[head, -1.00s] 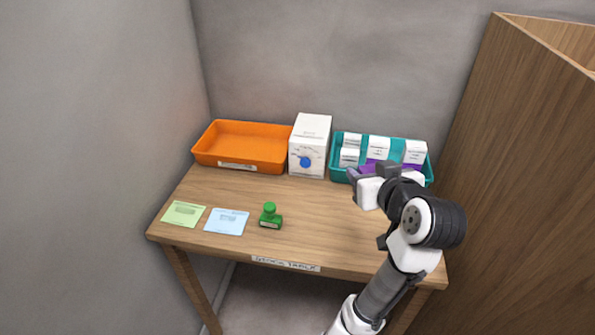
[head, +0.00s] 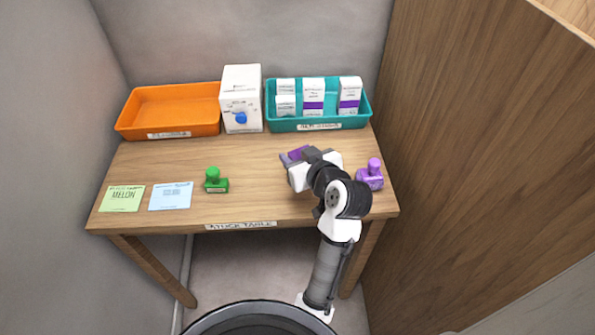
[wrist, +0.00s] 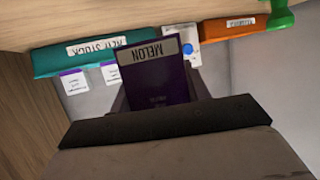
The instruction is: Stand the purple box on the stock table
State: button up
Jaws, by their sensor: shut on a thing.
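The purple box (head: 296,154) is in my gripper (head: 293,158), mostly hidden behind the arm in the head view. In the wrist view the purple box (wrist: 156,75) shows close up with a pale MELON label at one end, and my gripper (wrist: 158,92) is shut on it. The box is over the right middle of the wooden stock table (head: 250,165), in front of the teal tray. I cannot tell whether it touches the tabletop.
A teal tray (head: 318,125) with several white boxes, a white carton (head: 241,85) and an orange tray (head: 170,108) line the back. A green stamp (head: 215,181), purple stamp (head: 370,175), green card (head: 121,198) and blue card (head: 171,196) lie nearer. A wooden panel (head: 470,130) stands right.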

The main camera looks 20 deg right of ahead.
jog(key=shift+f, duration=3.15)
jog(key=shift+f, duration=0.25)
jog(key=o, duration=0.9)
jog(key=shift+o, duration=0.2)
jog(key=shift+r, duration=0.1)
